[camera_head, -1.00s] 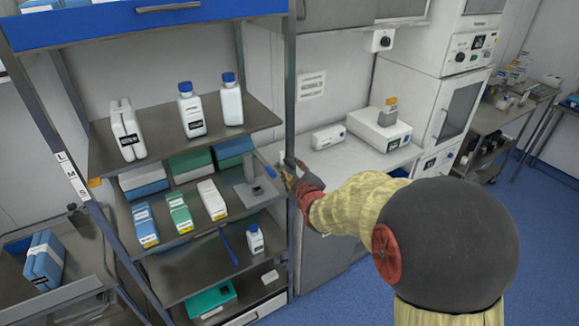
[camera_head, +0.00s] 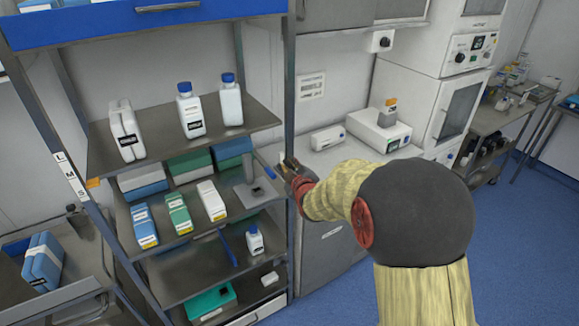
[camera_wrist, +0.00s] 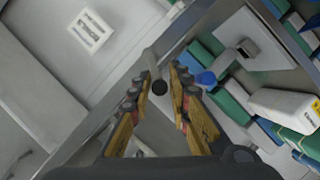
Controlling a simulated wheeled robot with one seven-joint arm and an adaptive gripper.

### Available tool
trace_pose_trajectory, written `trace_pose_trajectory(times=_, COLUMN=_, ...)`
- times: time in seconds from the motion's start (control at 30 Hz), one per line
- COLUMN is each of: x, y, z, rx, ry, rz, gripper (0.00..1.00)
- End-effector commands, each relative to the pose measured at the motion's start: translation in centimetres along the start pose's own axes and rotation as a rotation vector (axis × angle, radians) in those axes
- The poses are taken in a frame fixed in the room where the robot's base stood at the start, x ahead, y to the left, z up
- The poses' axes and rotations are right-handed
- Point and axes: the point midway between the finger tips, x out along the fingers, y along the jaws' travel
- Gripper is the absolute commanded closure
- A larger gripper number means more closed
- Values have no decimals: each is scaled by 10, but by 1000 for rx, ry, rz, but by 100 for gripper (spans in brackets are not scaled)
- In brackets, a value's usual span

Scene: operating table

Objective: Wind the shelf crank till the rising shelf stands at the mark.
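The shelf unit has a post (camera_head: 118,243) with a strip marked L, M and S (camera_head: 72,180) at its left front. A grey shelf bearing white bottles (camera_head: 262,118) spans the unit, with an orange tab (camera_head: 93,183) near its left front corner, about level with M. My gripper (camera_head: 286,168) is at the right front post. In the wrist view a grey crank arm (camera_wrist: 151,62) with a round black knob (camera_wrist: 160,88) shows between the fingertips (camera_wrist: 161,76). The fingers stand apart, one on each side of the knob; whether they press on it is unclear.
Lower shelves hold boxes (camera_head: 178,212) and a small bottle (camera_head: 254,240). A counter with a white device (camera_head: 378,130) stands right of the post, behind my arm. Blue floor (camera_head: 525,235) is clear at the right. A cart (camera_head: 75,290) stands at the left.

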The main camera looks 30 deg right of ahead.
Motion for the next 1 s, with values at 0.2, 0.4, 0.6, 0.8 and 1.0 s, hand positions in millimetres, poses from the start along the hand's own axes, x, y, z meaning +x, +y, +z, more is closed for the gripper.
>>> trace_pose_trajectory(times=0.2, x=0, y=0, z=0, rx=0, ry=0, rz=0, gripper=96)
trace_pose_trajectory(times=0.4, x=0, y=0, z=0, rx=0, ry=0, rz=0, gripper=100)
trace_pose_trajectory(times=0.6, x=0, y=0, z=0, rx=1, ry=0, rz=-1, gripper=100)
trace_pose_trajectory(times=0.8, x=0, y=1, z=0, rx=17, ry=0, rz=-6, gripper=100)
trace_pose_trajectory(times=1.0, x=0, y=2, z=-1, rx=32, ry=0, rz=-12, gripper=100)
